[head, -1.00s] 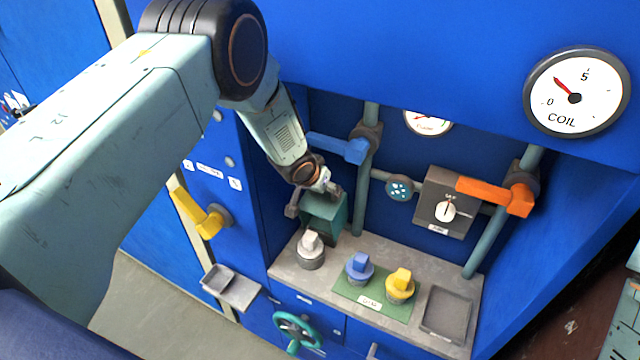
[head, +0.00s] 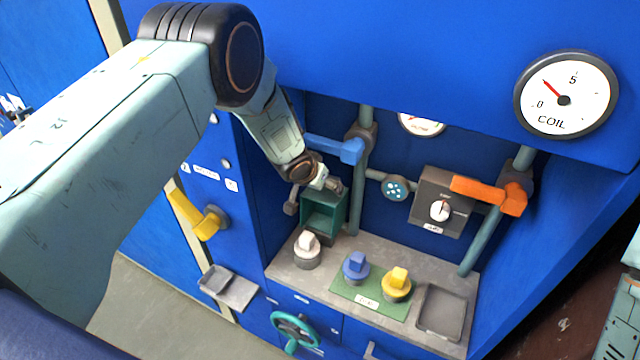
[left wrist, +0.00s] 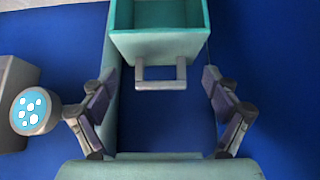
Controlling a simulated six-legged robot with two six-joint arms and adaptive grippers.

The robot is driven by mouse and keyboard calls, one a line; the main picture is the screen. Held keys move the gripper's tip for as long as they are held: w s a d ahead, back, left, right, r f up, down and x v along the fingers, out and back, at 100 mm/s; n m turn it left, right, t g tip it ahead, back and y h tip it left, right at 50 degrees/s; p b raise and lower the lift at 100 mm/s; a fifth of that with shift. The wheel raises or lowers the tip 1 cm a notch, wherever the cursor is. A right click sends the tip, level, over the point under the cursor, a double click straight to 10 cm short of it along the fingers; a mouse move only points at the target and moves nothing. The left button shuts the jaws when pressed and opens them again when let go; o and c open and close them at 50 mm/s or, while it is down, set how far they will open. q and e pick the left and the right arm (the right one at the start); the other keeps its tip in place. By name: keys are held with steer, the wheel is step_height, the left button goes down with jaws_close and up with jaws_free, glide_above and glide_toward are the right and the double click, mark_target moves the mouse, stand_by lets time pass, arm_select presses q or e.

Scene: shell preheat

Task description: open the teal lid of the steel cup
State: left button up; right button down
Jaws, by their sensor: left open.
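A teal box-like piece (head: 346,212) with an open hollow stands at the back left of the grey shelf. In the left wrist view the teal piece (left wrist: 160,45) is at the top, with a grey bar handle (left wrist: 160,85) on its near side. My left gripper (head: 333,184) is at the top of the teal piece. In the wrist view my left gripper (left wrist: 160,82) is open, its fingers spread either side of the handle, not touching it. The depth between them is unclear. I cannot make out a steel cup for certain. My right gripper is out of view.
White (head: 307,241), blue (head: 356,264) and yellow (head: 397,280) capped plugs stand on the shelf (head: 285,262). A blue lever (head: 340,148) and teal pipe (head: 364,185) are close to my left gripper. An empty grey tray (head: 442,312) lies at right.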

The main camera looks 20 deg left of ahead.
arm_select(q)
steer(key=shift+f, duration=0.1)
steer(key=v, duration=1.2)
